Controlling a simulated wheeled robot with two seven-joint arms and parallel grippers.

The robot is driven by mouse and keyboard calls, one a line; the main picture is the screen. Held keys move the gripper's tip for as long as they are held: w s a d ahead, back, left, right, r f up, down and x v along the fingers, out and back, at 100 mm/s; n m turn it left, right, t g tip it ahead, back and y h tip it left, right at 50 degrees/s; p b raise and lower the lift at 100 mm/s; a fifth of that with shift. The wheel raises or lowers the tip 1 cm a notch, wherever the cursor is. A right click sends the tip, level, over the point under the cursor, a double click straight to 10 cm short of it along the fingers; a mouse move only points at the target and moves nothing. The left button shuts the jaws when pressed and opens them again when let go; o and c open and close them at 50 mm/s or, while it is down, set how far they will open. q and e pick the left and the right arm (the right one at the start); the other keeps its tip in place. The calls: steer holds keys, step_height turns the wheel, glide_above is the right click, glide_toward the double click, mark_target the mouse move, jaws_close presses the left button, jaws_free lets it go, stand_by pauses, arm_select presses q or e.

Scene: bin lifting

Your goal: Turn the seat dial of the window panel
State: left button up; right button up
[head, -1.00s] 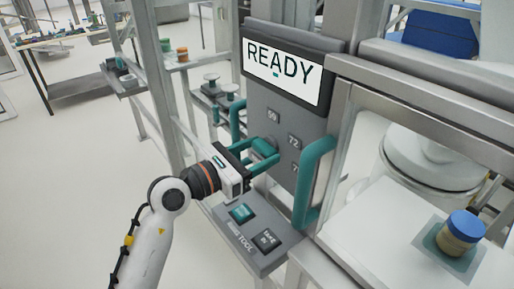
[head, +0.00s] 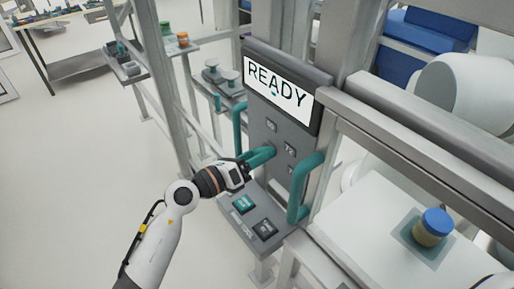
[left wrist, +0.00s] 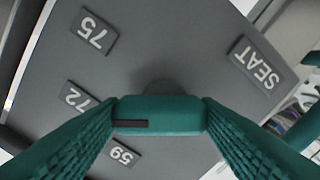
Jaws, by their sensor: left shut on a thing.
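The seat dial (left wrist: 160,118) is a teal bar knob on the grey window panel (head: 257,122), with a black mark on its left half in the left wrist view. My left gripper (left wrist: 158,116) is shut on the dial, with one ridged teal finger on each side. The same gripper (head: 262,156) shows at the panel in the head view, where the fingers hide much of the dial. Around the dial are the plates "75" (left wrist: 93,32), "72" (left wrist: 77,97), "59" (left wrist: 121,153) and "SEAT" (left wrist: 258,63). The black mark points left, roughly toward "72". My right gripper is out of view.
A screen reading "READY" (head: 277,86) sits above the dial. Teal handles (head: 303,187) flank the panel. A grey shelf with buttons (head: 257,222) juts out below. A blue-lidded jar (head: 433,227) stands on the white surface at right. Open floor lies at left.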

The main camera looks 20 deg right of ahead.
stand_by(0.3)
arm_select(q)
steer(key=o, duration=1)
steer(key=b+v, duration=0.3)
steer(key=v, duration=0.9)
steer(key=shift+a, duration=0.1)
